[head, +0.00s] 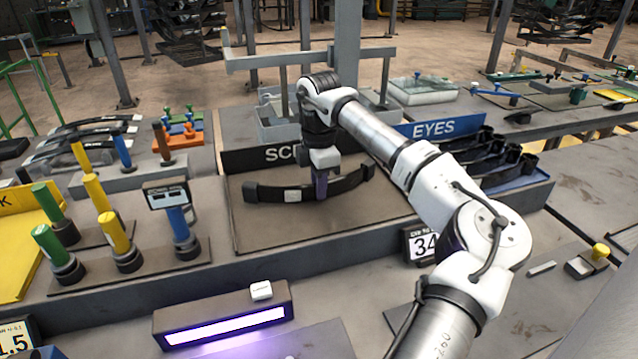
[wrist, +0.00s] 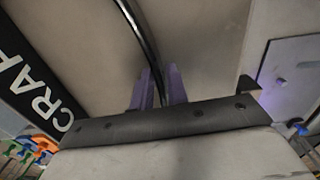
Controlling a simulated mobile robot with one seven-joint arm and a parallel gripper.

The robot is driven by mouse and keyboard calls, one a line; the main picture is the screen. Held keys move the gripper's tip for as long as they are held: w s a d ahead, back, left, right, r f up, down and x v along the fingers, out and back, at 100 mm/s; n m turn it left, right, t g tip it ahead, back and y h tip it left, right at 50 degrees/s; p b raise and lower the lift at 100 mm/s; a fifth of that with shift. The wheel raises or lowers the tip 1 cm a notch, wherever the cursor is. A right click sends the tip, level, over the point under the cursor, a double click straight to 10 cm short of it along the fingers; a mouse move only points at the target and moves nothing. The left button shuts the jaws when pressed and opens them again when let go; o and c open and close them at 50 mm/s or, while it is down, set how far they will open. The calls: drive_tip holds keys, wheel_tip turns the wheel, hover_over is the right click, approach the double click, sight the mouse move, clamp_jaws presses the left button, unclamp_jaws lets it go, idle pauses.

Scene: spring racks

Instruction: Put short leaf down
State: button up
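The short leaf (head: 347,184) is a dark, gently curved steel strip with a white label, in the scrap tray area of the head view. My gripper (head: 320,190) points down at the middle of the leaf. In the wrist view the leaf (wrist: 138,27) runs edge-on between the two purple fingers of my gripper (wrist: 159,88). The fingers sit close on both sides of it and look shut on it. The leaf is at or just above the tray floor (head: 262,228); I cannot tell if it touches.
The scrap sign (head: 258,158) stands behind the leaf, partly hidden by my arm. An EYES tray (head: 540,178) with black pieces is to the right. Coloured posts (head: 100,190) stand left. A lit purple bar (head: 225,325) lies in front. The tray's front floor is bare.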

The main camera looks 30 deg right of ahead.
drive_tip(key=shift+o, duration=1.2)
wheel_tip(320, 180, up, 12)
drive_tip(key=b, duration=0.1)
drive_tip(key=shift+r, duration=0.15)
